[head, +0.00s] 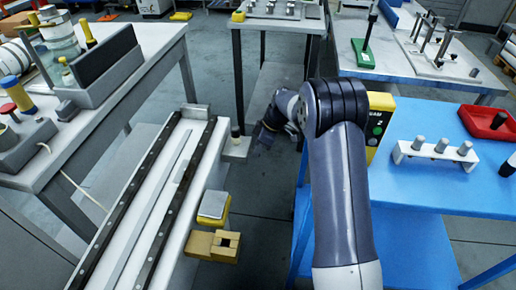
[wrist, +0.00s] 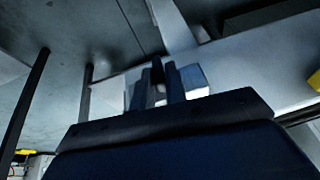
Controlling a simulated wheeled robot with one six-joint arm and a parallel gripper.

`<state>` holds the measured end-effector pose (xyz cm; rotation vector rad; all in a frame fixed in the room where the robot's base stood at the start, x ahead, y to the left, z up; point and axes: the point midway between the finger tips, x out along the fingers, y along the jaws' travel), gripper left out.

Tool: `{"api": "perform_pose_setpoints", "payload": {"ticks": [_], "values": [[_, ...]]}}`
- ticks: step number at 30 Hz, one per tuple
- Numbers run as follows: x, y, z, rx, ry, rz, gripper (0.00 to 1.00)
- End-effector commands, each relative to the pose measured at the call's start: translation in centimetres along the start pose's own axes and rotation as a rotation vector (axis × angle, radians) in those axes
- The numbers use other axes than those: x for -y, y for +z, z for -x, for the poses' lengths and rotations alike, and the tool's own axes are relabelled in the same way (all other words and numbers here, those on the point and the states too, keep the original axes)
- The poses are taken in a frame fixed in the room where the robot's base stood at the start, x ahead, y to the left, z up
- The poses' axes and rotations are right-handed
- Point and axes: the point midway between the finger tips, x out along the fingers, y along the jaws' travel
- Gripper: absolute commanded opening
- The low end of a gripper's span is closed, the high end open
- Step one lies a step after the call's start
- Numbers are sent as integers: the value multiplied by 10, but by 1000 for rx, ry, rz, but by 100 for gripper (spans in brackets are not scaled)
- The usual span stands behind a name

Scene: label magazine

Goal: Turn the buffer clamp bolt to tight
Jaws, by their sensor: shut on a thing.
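The buffer clamp is a pale block (head: 236,150) with an upright dark-topped post (head: 236,131), beside the far end of the white rail bench in the head view. My gripper (head: 252,138) is low at the right side of this block, partly hidden by my own wrist. In the wrist view the two dark fingers of my gripper (wrist: 166,80) are close together against a pale block face (wrist: 192,82). They are shut on the clamp bolt, which the fingers mostly hide. I cannot read how far the bolt is turned.
The white bench with dark rails (head: 150,200) runs along the left. A yellow-edged block (head: 214,206) and a tan block with a square hole (head: 227,246) sit at its right side. A blue table (head: 420,195) stands right of my arm. Grey floor lies between.

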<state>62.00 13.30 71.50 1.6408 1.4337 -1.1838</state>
Motion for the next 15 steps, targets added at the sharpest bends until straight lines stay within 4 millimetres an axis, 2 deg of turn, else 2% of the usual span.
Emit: {"api": "perform_pose_setpoints", "payload": {"ticks": [8,15], "values": [[-1,0,1,0,-22,-10,0],[-3,-1,2,0,-130,-54,0]]}}
